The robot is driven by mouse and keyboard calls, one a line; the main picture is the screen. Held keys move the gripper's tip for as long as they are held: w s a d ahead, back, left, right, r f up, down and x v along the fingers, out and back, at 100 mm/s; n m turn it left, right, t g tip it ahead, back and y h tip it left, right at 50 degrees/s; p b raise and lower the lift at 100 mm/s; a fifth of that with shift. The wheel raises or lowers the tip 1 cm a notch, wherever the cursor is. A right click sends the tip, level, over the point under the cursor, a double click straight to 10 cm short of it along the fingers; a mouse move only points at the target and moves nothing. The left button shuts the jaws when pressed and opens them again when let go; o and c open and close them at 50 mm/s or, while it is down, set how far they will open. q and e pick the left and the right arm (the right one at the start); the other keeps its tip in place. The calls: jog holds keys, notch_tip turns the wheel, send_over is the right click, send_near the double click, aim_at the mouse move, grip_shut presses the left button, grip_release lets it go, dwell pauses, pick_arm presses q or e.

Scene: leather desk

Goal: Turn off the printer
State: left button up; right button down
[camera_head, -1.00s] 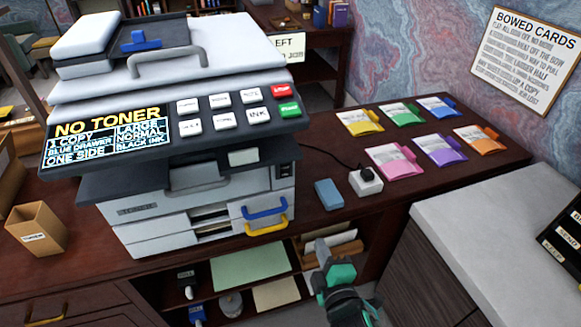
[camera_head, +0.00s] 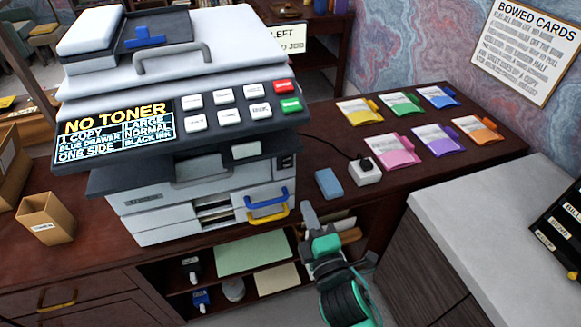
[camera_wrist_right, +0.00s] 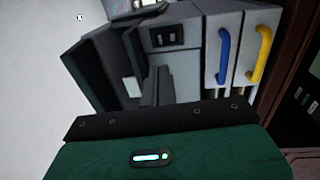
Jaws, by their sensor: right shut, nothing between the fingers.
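The printer (camera_head: 150,200) stands on the dark desk at the left. Its display (camera_head: 115,130) reads "NO TONER" and is lit. Its button panel has white buttons, a red button (camera_head: 283,87) and a green button (camera_head: 290,105). A small dark panel with switch-like parts (camera_head: 286,161) is at the front right of its body; it also shows in the right wrist view (camera_wrist_right: 166,37). My right gripper (camera_head: 307,209) is shut and empty, in front of the printer's lower right, apart from it in the picture. Its fingers (camera_wrist_right: 158,85) point toward the printer's front. My left gripper is out of view.
Blue and yellow drawer handles (camera_head: 267,205) stick out near my right gripper. A blue block (camera_head: 328,184) and a white box with a dark plug (camera_head: 365,172) lie right of the printer. Several coloured packets (camera_head: 437,138) lie farther right. A pale counter (camera_head: 490,220) is at the right.

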aim_at(286, 159)
jog(key=p+x, duration=0.3)
jog(key=x, duration=0.9)
jog(key=shift+w, duration=0.2)
jog(key=shift+w+a+r+p, duration=0.1)
jog(key=shift+r+p, duration=0.2)
jog(key=shift+p, duration=0.75)
jog(key=shift+f, duration=0.15)
